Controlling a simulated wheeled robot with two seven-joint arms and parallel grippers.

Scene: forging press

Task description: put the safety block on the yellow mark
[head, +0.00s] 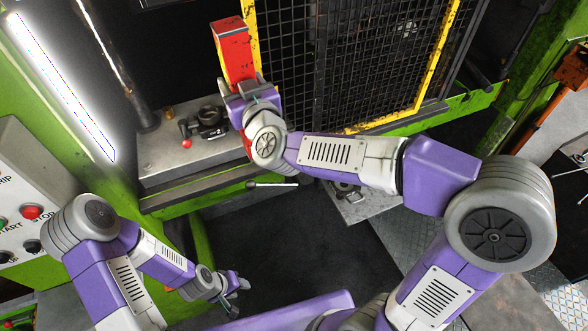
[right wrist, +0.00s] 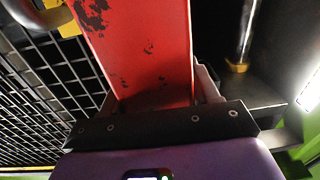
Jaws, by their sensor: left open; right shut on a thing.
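The safety block (head: 235,50) is a long red block with worn black patches and a yellow edge near its top. My right gripper (head: 242,82) is shut around its lower part and holds it at the front of the press, beside the mesh guard. In the right wrist view the red block (right wrist: 140,45) rises from between the fingers. A bit of red shows below the gripper; the block's lower end is mostly hidden by the wrist. I cannot make out the yellow mark. My left gripper (head: 238,295) is open and empty, low in front of the press.
A yellow-framed mesh guard (head: 350,60) stands right of the block. The grey press ledge (head: 165,165) carries a black clamp (head: 210,122) and a red-knobbed lever (head: 186,143). A steel column (head: 140,100) rises at the left. A button panel (head: 25,190) is at far left.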

